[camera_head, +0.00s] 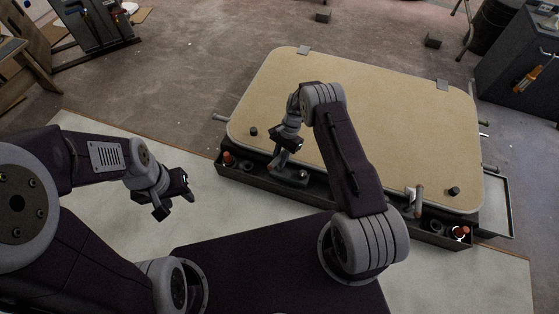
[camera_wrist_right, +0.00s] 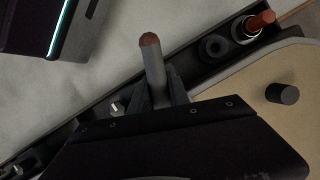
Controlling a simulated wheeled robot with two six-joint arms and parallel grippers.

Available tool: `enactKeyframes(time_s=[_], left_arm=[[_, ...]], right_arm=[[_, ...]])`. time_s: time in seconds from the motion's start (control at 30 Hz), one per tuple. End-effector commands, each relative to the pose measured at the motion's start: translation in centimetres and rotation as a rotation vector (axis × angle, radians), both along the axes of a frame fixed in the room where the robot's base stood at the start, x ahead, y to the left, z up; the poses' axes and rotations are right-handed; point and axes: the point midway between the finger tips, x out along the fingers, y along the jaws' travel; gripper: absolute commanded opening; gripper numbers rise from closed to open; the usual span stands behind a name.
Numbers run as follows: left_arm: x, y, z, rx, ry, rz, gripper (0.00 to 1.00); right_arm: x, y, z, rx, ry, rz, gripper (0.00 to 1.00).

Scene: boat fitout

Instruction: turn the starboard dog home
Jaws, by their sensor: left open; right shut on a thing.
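A large tan hatch panel (camera_head: 365,120) with rounded corners lies with a dark trough along its near edge. My right gripper (camera_head: 283,156) is at the left part of that edge. In the right wrist view its fingers (camera_wrist_right: 158,88) are shut on a grey dog handle (camera_wrist_right: 152,62) with a reddish-brown tip; the fingers and wrist hide the handle's base. A second dog handle (camera_head: 417,199) stands at the right part of the near edge, apart from both grippers. My left gripper (camera_head: 177,199) is open and empty over the pale floor mat, left of the panel.
The dark trough (camera_head: 330,195) holds a red-capped item (camera_wrist_right: 260,23) and a black ring (camera_wrist_right: 214,48) at its left end, and another red-capped item (camera_head: 461,233) at its right end. Black knobs (camera_head: 253,131) (camera_head: 454,191) stand on the panel. The pale mat (camera_head: 225,225) is clear near my left gripper.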

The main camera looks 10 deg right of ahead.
Motion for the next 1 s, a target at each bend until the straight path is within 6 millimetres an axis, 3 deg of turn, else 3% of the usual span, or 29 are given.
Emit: enactKeyframes(time_s=[0.6, 1.0], left_arm=[[0.0, 0.0, -2.9, 0.0, 0.0, 0.0, 0.43], [0.0, 0.0, -3.5, 0.0, 0.0, 0.0, 0.43]], right_arm=[[-0.5, -0.1, -0.4, 0.001, 0.017, 0.544, 0.0], [-0.4, -0.2, -0.2, 0.001, 0.015, 0.715, 0.0]])
